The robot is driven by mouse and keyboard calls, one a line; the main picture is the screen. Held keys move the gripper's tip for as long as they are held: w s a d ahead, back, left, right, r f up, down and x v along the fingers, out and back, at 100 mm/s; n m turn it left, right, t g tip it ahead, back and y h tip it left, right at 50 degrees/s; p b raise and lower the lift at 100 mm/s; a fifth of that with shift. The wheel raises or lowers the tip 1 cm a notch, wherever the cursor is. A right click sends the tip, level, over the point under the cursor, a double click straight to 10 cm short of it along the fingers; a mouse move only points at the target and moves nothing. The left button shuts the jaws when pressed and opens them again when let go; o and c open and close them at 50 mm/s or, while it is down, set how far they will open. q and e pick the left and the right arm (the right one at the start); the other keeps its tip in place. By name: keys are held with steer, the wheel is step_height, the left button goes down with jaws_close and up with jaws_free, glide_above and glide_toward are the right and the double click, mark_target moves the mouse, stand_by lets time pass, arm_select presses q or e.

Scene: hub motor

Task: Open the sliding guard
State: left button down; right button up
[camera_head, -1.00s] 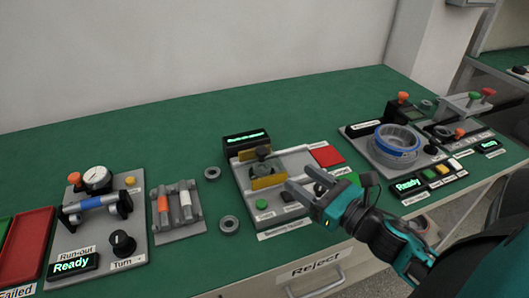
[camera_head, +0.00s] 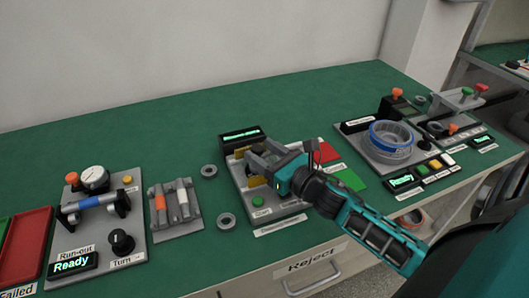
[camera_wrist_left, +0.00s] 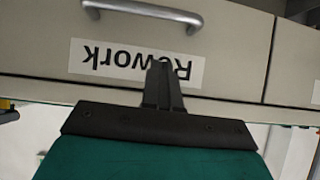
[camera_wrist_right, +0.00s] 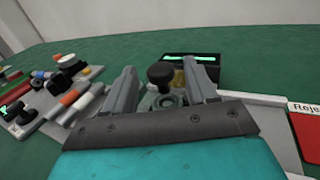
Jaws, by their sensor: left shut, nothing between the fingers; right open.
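The grey middle station (camera_head: 236,174) has a lit display (camera_head: 241,136), yellow blocks and a green button (camera_head: 257,200). My right gripper (camera_head: 260,153) is open over its upper part and hides much of it. In the right wrist view, a black round knob (camera_wrist_right: 160,75) on a grey piece shows between and beyond the open fingers, with a yellow block (camera_wrist_right: 179,79) behind it. I cannot tell clearly which part is the sliding guard. My left gripper (camera_wrist_left: 163,75) is shut and empty, in front of a drawer labelled Rework (camera_wrist_left: 135,62).
Left of the station are two loose grey rings (camera_head: 226,221), a rack of small rollers (camera_head: 175,207) and the run-out gauge station (camera_head: 95,222). Red and green pads (camera_head: 350,179) lie on its right. A blue-ringed station (camera_head: 391,140) is farther right. The bench behind is clear.

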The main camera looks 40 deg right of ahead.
jaws_close()
stand_by(0.4)
steer(key=shift+d, duration=0.1)
